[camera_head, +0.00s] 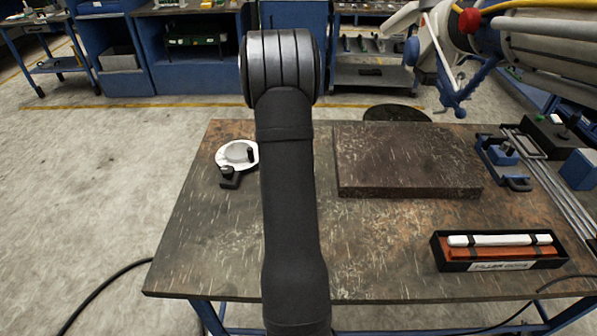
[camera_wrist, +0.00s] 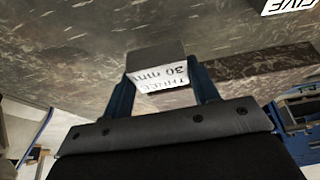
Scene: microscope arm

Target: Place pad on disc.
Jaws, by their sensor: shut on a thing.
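In the wrist view, my gripper (camera_wrist: 162,92) is shut on a grey block (camera_wrist: 156,60), which I take to be the pad. Its white face reads "THREE 30 mm". The blue fingers press on its two sides. In the head view, a white disc (camera_head: 225,160) with a round grey centre lies at the table's left side, partly hidden behind my arm. A small black piece with a knob (camera_head: 229,177) is at its front edge. My gripper and the held block are hidden in the head view. I cannot tell how far the block is from the disc.
A thick brown slab (camera_head: 405,160) lies right of my arm. A black case (camera_head: 500,265) with white and orange bars is at front right. A blue clamp (camera_head: 500,152) and metal rods (camera_head: 560,180) lie at the right edge. The front left of the table is clear.

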